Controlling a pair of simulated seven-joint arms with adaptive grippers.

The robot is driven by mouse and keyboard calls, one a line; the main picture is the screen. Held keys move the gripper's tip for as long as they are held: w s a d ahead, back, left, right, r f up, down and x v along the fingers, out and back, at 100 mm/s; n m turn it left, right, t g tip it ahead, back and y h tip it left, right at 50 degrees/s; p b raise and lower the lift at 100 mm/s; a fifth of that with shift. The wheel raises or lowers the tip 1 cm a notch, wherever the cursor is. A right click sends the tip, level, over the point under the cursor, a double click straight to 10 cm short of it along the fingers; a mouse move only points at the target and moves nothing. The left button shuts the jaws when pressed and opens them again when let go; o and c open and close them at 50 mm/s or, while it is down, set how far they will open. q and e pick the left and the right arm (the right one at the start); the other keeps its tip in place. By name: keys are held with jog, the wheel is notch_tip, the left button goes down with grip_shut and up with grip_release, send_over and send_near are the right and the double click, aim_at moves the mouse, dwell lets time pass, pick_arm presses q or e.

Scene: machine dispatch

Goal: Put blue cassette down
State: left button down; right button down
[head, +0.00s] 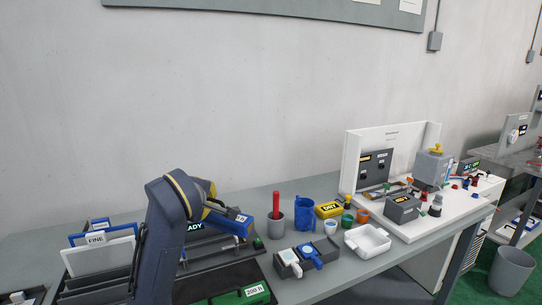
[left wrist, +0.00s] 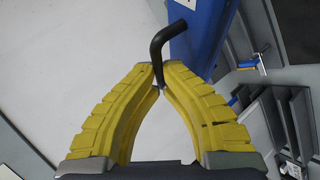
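My left gripper (head: 212,210) comes in from the left in the head view, above a dark rack (head: 262,262). In the left wrist view its yellow fingers (left wrist: 160,82) are closed at the tips on a black bent handle (left wrist: 158,48). The handle joins the blue cassette (left wrist: 205,38), which also shows in the head view (head: 236,221) with a white label. The cassette is tilted and seems to hang over the rack near the READY sign (head: 195,227). Whether it touches the rack is hard to tell. My right gripper is not in view.
A green cassette (head: 240,298) lies in front. A FINE card divider (head: 96,240) stands left. A white tray (head: 368,241) is further right.

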pick_arm(q)
jog(key=shift+s+a+f, duration=0.45)
jog(key=shift+a+f, duration=0.05)
jog(key=shift+f, duration=0.2)
jog(key=shift+s+a+f, duration=0.45)
jog(key=shift+s+f, duration=0.05)
jog(key=shift+f, duration=0.15)
jog(key=shift+s+a+f, duration=0.45)
jog(key=shift+a+f, duration=0.05)
jog(key=shift+f, duration=0.2)
